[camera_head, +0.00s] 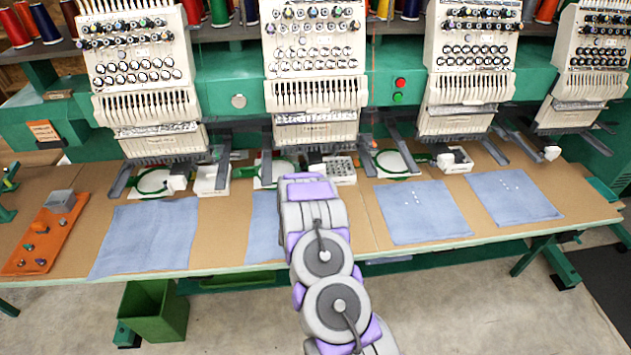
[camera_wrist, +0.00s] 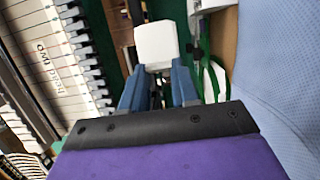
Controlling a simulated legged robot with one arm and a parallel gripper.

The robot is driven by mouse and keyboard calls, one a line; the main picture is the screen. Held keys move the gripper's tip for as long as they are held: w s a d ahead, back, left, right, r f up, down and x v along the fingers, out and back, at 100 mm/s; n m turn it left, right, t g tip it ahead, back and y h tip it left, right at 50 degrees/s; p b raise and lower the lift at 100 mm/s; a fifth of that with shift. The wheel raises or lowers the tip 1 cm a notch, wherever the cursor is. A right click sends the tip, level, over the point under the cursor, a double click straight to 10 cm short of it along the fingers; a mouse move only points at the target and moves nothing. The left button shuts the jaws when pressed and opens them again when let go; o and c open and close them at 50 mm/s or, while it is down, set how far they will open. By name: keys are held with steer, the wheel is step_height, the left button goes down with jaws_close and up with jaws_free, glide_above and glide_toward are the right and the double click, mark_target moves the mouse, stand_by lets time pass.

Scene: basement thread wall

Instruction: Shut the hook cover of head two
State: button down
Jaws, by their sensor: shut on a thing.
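Head two (camera_head: 315,60) is the second cream machine head from the left; the wrist view shows its upside-down name label (camera_wrist: 48,68). My gripper (camera_wrist: 161,75) has its two blue fingers close together at a small white block, which I take for the hook cover (camera_wrist: 157,43). The fingers are shut on its near end, and the rest sticks out beyond the tips. In the head view my arm reaches to below head two; its wrist hides the fingers and the cover. How far the cover is turned cannot be told.
A green hoop (camera_head: 275,171) lies beside my wrist, with a white tray of small parts (camera_head: 340,170) to the right. Blue cloths (camera_head: 424,211) lie along the table. An orange tool board (camera_head: 45,235) is at the left. A green bin (camera_head: 155,309) stands on the floor.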

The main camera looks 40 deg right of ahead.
steer(key=shift+w+a+f+p, duration=0.15)
steer(key=shift+w+a+p, duration=0.25)
steer(key=shift+w+p, duration=0.25)
steer(key=c, duration=1.2)
jaws_free()
steer(key=shift+o, duration=0.6)
steer(key=shift+w+f, duration=0.15)
steer(key=shift+o, duration=1.2)
steer(key=shift+d, duration=0.1)
steer(key=shift+r, duration=0.2)
steer(key=p+v, duration=0.1)
steer(key=v, duration=1.6)
steer(key=shift+p, duration=0.3)
